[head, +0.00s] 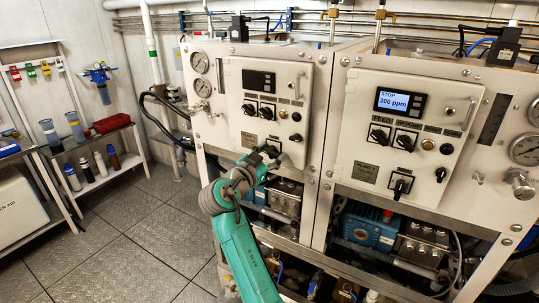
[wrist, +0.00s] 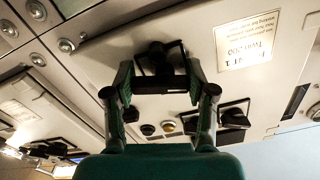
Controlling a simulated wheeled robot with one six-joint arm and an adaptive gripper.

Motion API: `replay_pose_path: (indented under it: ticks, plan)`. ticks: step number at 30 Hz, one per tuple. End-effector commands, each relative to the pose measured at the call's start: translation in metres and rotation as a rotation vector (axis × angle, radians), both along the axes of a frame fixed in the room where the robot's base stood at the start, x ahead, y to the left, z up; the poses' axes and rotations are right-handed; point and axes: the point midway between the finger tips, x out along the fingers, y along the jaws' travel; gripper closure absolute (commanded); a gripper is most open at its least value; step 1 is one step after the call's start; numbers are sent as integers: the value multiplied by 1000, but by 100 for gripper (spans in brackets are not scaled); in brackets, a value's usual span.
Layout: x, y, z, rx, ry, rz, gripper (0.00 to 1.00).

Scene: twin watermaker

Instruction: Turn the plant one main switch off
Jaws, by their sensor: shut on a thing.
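The plant one main switch (head: 271,148) is a black rotary switch low on the left panel (head: 234,88), right of a small placard. It also shows in the wrist view (wrist: 157,56), where it sits upside down beside the placard (wrist: 247,39) that seems to read "Plant 1". My gripper (wrist: 159,74) is shut on this switch, one finger on each side. In the head view my gripper (head: 255,162) partly hides it. The exact angle of the handle is hard to tell. The left panel's display (head: 259,80) is dark.
The right panel (head: 455,105) has a lit display (head: 400,101) reading "STOP 200 ppm" and its own black main switch (head: 401,186). Pumps and pipes lie below both panels. A shelf (head: 98,165) with bottles stands at the left wall. The floor at left is clear.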

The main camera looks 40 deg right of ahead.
Motion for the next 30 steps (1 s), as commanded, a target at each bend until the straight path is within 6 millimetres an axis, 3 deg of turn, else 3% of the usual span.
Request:
replay_pose_path:
  ticks: [13,30]
  plan:
    - [-1,-1,1,-88,243,0,79]
    - [-1,-1,2,-108,298,0,79]
